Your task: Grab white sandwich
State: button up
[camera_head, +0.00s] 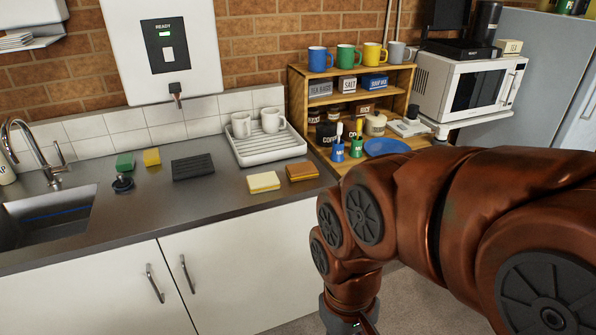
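The white sandwich (263,182), pale bread with a yellowish filling at its edge, lies flat on the grey counter near its front edge. A brown sandwich (302,172) lies just to its right, close beside it. My arm comes in from the right, and the grey top of my gripper (350,322) shows at the bottom edge, in front of the counter and lower right of the white sandwich, well apart from it. Its fingers are cut off by the frame, so I cannot see whether they are open.
A white dish rack (262,147) with two white mugs stands behind the sandwiches. A dark ribbed mat (192,168) lies to the left, with sponges and the sink (45,218) beyond. A wooden shelf (297,88) with mugs stands at the back right. Bare counter lies left of the white sandwich.

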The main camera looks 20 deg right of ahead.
aim_at(267, 181)
jog(key=u, duration=1.3)
jog(key=i, duration=0.9)
jog(key=z, duration=0.65)
